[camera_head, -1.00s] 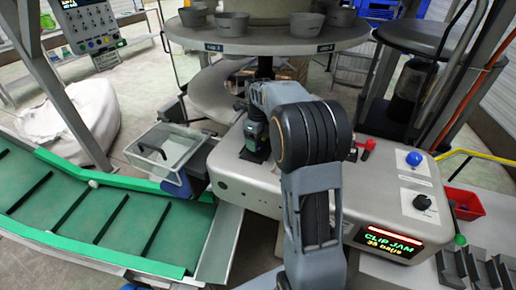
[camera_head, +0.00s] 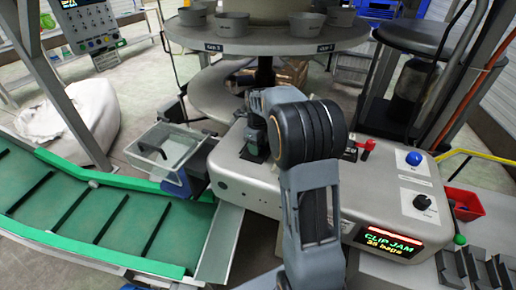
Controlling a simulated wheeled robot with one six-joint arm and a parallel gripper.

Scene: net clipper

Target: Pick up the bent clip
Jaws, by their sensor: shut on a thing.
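My gripper (camera_head: 256,143) is at the far end of my arm, low over the top of the grey clipper machine (camera_head: 250,187), left of my large dark arm joint. It is small in view and partly hidden by my own arm links. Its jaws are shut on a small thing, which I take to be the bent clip. The clip itself is hidden or too small to make out. The machine's display (camera_head: 389,242) reads "CLIP JAM" and "35 bags".
A clear bin (camera_head: 165,150) stands left of the machine, beside the green conveyor (camera_head: 80,215). A round table with grey cups (camera_head: 232,25) is behind. A blue button (camera_head: 414,158), a black knob (camera_head: 422,202) and a red tray (camera_head: 465,204) are at right.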

